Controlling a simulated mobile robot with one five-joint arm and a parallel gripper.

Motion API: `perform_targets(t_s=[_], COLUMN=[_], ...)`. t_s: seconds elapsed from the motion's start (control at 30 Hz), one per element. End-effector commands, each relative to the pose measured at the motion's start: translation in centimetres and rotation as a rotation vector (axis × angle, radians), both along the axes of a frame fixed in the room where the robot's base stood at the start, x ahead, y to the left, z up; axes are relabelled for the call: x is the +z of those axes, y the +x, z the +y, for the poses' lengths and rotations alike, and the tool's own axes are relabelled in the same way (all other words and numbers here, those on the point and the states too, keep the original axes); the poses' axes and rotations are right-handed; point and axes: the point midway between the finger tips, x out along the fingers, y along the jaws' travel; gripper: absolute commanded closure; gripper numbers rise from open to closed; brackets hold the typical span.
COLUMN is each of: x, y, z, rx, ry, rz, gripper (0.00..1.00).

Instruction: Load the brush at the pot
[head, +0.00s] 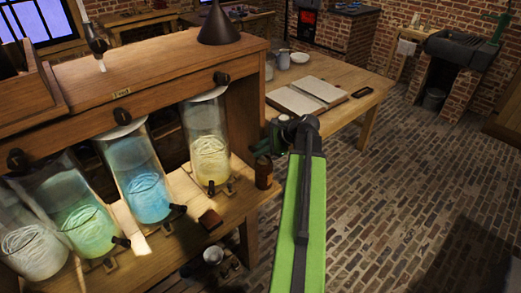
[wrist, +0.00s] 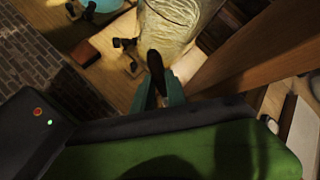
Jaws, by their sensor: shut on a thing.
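My gripper (head: 267,145) is at the right end of the jar bench, just above a small brown pot (head: 263,173). In the wrist view its teal fingers (wrist: 160,92) are shut on a dark, slim, rounded thing (wrist: 155,66), which looks like the brush handle. The brush's tip is hidden, and I cannot tell whether it is inside the pot or above it. I cannot make out the pot in the wrist view.
Several tilted glass jars stand left of my gripper; the nearest is pale yellow (head: 208,150), also in the wrist view (wrist: 172,28). A reddish-brown block (head: 210,219) lies before them. A wooden post (wrist: 250,50) is close right. A table with an open book (head: 308,95) stands behind.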

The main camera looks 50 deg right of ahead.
Motion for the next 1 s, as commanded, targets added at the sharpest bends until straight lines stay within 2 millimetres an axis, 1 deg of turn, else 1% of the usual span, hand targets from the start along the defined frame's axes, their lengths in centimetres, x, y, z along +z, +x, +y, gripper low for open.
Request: perform_targets(t_s=[0.8,1.0], x=[-1.06,-0.99], y=[0.04,0.05], z=[0.06,0.06], rx=[0.001,0.001], ry=[0.0,0.0], rz=[0.0,0.0], gripper=[1.0,1.0])
